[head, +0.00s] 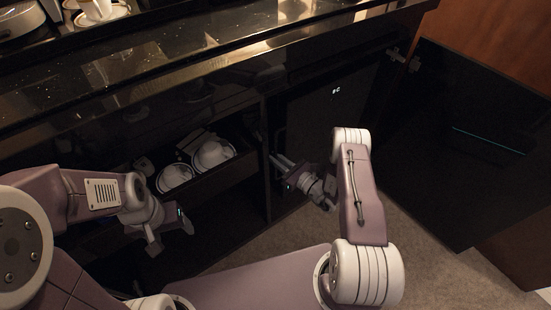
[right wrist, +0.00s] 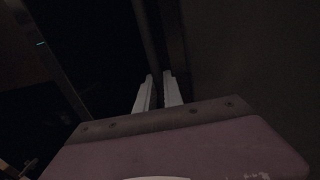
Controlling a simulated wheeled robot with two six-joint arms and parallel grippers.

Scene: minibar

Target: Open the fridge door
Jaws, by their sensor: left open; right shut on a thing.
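The fridge door (head: 335,118) is a dark panel under the counter, with a small lit display near its top. It looks shut or nearly shut; the dark picture hides any narrow gap. My right gripper (head: 277,160) is at the door's left side, shut on the fridge handle. In the right wrist view the handle is a dark upright bar (right wrist: 146,35) running down between the two pale fingertips (right wrist: 158,88). My left gripper (head: 170,232) is open and empty, low in front of the shelf opening at the left.
A cabinet door (head: 470,140) stands wide open at the right, hinged beside the fridge. White crockery (head: 212,154) sits in a drawer (head: 238,172) left of the fridge. The black counter (head: 200,60) overhangs above. Carpet (head: 420,262) is clear below the open door.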

